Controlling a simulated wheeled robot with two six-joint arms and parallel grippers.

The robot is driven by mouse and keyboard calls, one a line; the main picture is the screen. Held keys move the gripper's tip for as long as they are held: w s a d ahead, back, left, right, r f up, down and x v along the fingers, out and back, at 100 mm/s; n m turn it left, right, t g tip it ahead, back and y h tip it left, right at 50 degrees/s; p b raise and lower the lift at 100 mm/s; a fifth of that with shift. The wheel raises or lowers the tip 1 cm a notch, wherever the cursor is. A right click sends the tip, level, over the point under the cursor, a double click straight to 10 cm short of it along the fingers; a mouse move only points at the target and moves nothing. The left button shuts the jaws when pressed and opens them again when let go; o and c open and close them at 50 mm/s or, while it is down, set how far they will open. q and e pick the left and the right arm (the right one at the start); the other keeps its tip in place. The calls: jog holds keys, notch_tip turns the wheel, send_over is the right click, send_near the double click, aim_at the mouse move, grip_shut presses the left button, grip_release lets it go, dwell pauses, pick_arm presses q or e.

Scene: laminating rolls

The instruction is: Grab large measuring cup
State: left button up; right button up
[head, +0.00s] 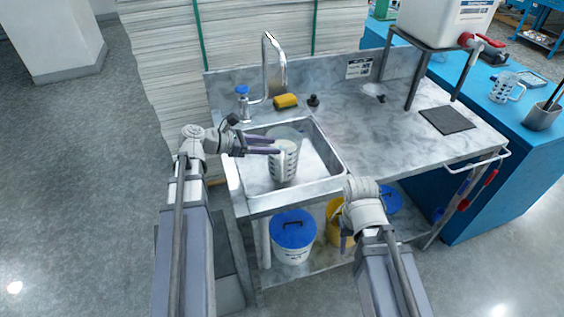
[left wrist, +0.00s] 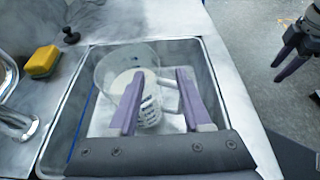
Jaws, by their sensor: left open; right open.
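The large measuring cup (head: 284,168) is clear with dark markings and stands in the steel sink. In the left wrist view the measuring cup (left wrist: 112,72) has a wide mouth, whitish contents and a handle (left wrist: 170,100) on its right side. My left gripper (head: 281,147) is open at the cup. In the left wrist view the left gripper (left wrist: 161,76) has one finger across the cup and the other to the right of the handle. Contact cannot be told. My right gripper (head: 345,243) is open and empty in front of the sink; it also shows in the left wrist view (left wrist: 284,62).
The sink (head: 322,160) has raised walls, with a faucet (head: 272,65) and a yellow sponge (head: 285,101) behind it. The counter to the right is mostly clear. Another clear measuring cup (head: 501,91) stands on the blue bench. Buckets with blue lids (head: 292,229) sit below.

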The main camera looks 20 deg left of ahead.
aim_at(287, 154)
pick_arm(q)
jog(key=b+x, duration=0.1)
jog(key=x, duration=0.1)
jog(key=b+x, duration=0.1)
jog(key=x, duration=0.1)
jog(key=f+b+x, duration=0.1)
jog(key=x, duration=0.1)
jog(key=shift+w+a, duration=0.25)
jog(key=shift+w+d+f, duration=0.1)
jog(key=shift+w+d, duration=0.05)
jog(key=shift+d, duration=0.1)
grip_shut()
dwell(1.1)
